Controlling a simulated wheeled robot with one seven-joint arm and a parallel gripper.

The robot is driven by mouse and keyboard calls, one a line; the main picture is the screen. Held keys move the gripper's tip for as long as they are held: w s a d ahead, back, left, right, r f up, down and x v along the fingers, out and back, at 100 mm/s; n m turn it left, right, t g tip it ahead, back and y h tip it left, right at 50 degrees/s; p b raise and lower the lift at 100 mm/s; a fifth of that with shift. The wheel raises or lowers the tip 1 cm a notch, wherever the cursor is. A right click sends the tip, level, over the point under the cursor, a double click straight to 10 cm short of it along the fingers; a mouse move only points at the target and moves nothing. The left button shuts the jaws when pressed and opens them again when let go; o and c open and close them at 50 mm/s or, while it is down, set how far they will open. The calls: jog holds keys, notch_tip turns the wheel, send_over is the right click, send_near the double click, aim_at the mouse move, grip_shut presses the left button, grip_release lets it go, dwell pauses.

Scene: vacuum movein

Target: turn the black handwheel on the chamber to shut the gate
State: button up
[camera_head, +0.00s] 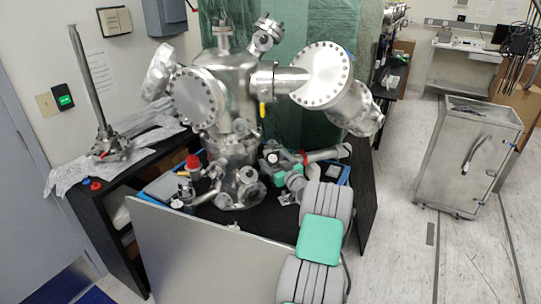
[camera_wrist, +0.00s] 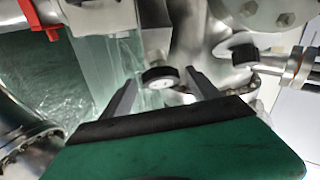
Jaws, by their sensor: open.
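The black handwheel (camera_wrist: 160,77) is a small black-rimmed knob with a pale metal centre, seen in the wrist view on the chamber. In the head view a small dark-and-white knob (camera_head: 272,158) low on the steel chamber (camera_head: 225,85) appears to be the same wheel. My gripper (camera_wrist: 161,79) is open, with its two grey fingers spread to the left and right of the wheel in the picture. I cannot tell whether the fingertips reach around the rim or stop short of it. In the head view my arm hides the fingers.
A second dark-ringed fitting (camera_wrist: 243,53) sits right of the fingers, beside steel flanges. A red clamp (camera_wrist: 40,28) shows at the upper left. In the head view, a grey panel (camera_head: 200,255) fronts the black bench, and a metal cabinet (camera_head: 465,155) stands on the floor at right.

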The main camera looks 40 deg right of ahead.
jog(key=shift+x, duration=0.95)
jog(key=c, duration=1.4)
